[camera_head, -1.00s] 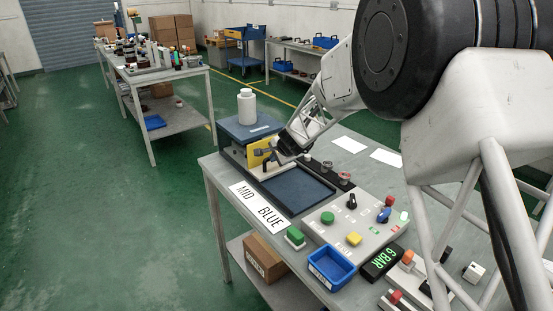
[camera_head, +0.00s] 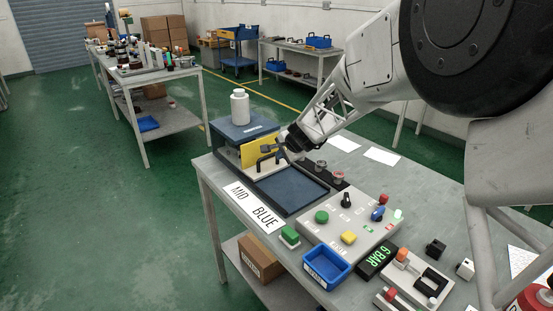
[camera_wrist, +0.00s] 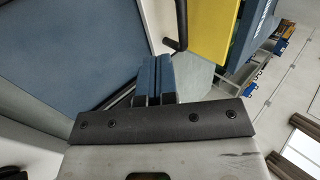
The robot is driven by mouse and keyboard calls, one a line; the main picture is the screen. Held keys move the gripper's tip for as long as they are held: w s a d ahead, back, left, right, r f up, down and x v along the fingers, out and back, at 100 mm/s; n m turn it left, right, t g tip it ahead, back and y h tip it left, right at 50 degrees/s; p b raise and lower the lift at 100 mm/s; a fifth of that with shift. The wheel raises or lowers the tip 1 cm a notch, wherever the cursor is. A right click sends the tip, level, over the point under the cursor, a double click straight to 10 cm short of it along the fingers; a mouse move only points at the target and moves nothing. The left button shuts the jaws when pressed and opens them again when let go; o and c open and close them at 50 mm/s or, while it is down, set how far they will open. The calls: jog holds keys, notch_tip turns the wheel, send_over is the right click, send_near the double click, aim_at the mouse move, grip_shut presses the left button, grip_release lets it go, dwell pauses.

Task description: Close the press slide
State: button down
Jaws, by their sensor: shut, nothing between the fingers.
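The press (camera_head: 228,135) is a dark blue housing with a yellow front panel (camera_head: 254,149). At its front, a pale slide plate (camera_head: 262,171) carries a black bar handle (camera_head: 267,161), which stands close to the yellow panel. My gripper (camera_head: 282,143) is shut and empty, at the right edge of the panel, just beside the handle. In the wrist view the blue fingertips (camera_wrist: 154,76) are together. The black handle (camera_wrist: 181,25) and yellow panel (camera_wrist: 212,27) lie ahead and to the right. I cannot tell whether the fingers touch the handle.
A white bottle (camera_head: 240,107) stands on the press. A dark blue bed (camera_head: 290,189) lies in front of the slide. Knobs (camera_head: 320,167) line its right side. A button panel (camera_head: 350,222) and a blue bin (camera_head: 326,267) are nearer. Two white sheets lie on the bench behind.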

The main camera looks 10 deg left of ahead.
jog(key=shift+v, duration=2.3)
jog(key=s+d+r+n+h, duration=0.1)
jog(key=s+d+r+n, duration=0.2)
jog(key=s, duration=0.4)
jog(key=s+d+r+g, duration=0.1)
jog(key=s+d+r, duration=0.2)
jog(key=s+d, duration=0.25)
jog(key=s+d+r+n+h, duration=0.1)
jog(key=s+d+r+n, duration=0.2)
jog(key=s, duration=0.5)
jog(key=s+d+n+h, duration=0.1)
jog(key=s+d, duration=0.3)
jog(key=s, duration=0.5)
jog(key=s+d+f+n+g+h, duration=0.1)
jog(key=s+d, duration=0.3)
jog(key=s, duration=0.4)
jog(key=s+d+g+h, duration=0.1)
jog(key=s+d+h, duration=0.1)
jog(key=s+d, duration=0.3)
jog(key=s, duration=0.4)
jog(key=shift+s+f+n, duration=0.2)
jog(key=shift+s+n, duration=0.15)
jog(key=shift+n, duration=0.05)
